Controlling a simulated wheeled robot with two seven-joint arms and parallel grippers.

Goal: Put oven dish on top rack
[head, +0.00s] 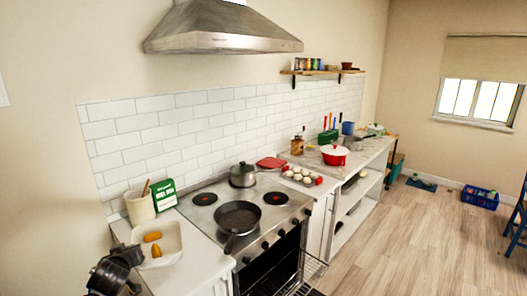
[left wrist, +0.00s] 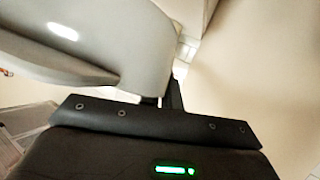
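A white rectangular dish (head: 172,238) with two orange-yellow items in it sits on the left counter. A tray with red handles (head: 318,181), holding several pale round items, sits on the counter right of the stove. I cannot tell for sure which one is the oven dish. The oven (head: 262,272) is open below the stove, and a wire rack (head: 312,268) sticks out at its front. My left gripper (head: 128,285) is at the lower left, close to the white dish; its fingers are unclear. The left wrist view shows only parts of my arm. My right gripper is not in view.
A black frying pan (head: 238,216) and a lidded pot (head: 243,175) stand on the stove. A crock (head: 139,207) and a green box (head: 164,194) stand behind the white dish. A red pot (head: 334,157) is farther right. The wooden floor at right is mostly clear.

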